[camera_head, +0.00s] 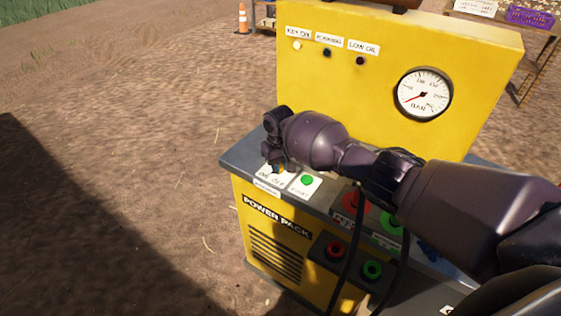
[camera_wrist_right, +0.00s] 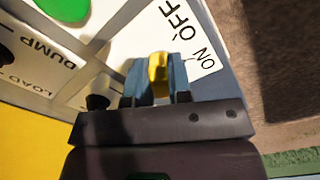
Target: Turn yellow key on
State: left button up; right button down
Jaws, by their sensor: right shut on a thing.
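The yellow key (camera_wrist_right: 158,72) stands in its switch beside a white label reading ON and OFF (camera_wrist_right: 195,45) in the right wrist view. My right gripper (camera_wrist_right: 160,85) is shut on the key, with a blue-grey finger on each side of it. In the head view my right arm comes in from the right, and my right gripper (camera_head: 277,160) points down at the left end of the power pack's ledge. The key is mostly hidden there behind the gripper. My left gripper is not in view.
The yellow power pack (camera_head: 275,240) has a green button (camera_head: 307,181) next to the key, and red and green connectors along its front. Its upright panel (camera_head: 460,60) carries a gauge (camera_head: 424,94) and the key on lamp (camera_head: 297,46), which looks pale yellow. Black cables hang from my arm.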

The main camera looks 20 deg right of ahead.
jog(key=shift+m, duration=0.3)
jog(key=c, duration=1.2)
grip_release()
jog(key=shift+o, duration=0.8)
notch_tip(320, 180, up, 11)
jog(key=p, duration=0.1)
jog(key=shift+p, duration=0.4)
